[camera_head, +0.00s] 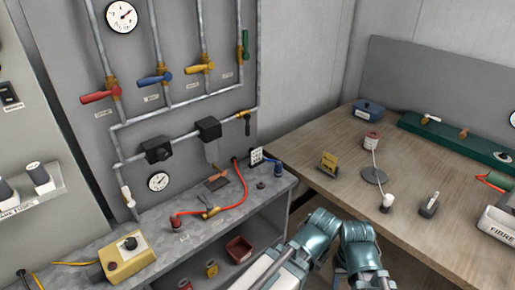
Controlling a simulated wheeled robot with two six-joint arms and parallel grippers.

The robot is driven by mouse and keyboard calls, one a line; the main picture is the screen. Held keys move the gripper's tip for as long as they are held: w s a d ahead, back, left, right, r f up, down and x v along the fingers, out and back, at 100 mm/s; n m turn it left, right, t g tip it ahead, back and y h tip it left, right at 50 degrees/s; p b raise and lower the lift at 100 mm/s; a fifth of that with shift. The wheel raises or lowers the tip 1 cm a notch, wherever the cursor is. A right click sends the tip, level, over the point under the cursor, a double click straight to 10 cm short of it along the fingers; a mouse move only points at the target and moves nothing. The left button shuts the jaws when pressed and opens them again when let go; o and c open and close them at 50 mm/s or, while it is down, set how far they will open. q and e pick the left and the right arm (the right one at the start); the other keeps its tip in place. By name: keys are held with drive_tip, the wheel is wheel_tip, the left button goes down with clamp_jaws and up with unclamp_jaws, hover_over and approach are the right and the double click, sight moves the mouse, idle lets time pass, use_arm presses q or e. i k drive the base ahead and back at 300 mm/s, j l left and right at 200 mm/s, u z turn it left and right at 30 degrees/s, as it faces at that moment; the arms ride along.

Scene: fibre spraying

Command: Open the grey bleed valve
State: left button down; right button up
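A valve with a pale grey-white handle (127,196) sits low on the left down-pipe of the wall panel, just above the grey bench; its handle stands near upright. I see no readable label on it, so I cannot be sure that it is the bleed valve. Red (96,97), blue (151,80), yellow (197,69) and green (245,42) valve handles are on the pipes above. Two teal links of my arms show at the bottom middle, apart from the panel. Neither gripper's fingers show.
The grey bench (150,233) holds a yellow box (127,258) with a black knob, a red hose (242,196) and small tools. Gauges (121,16) and black blocks are on the panel.

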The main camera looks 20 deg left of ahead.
sight(209, 206)
drive_tip(key=u, duration=1.3)
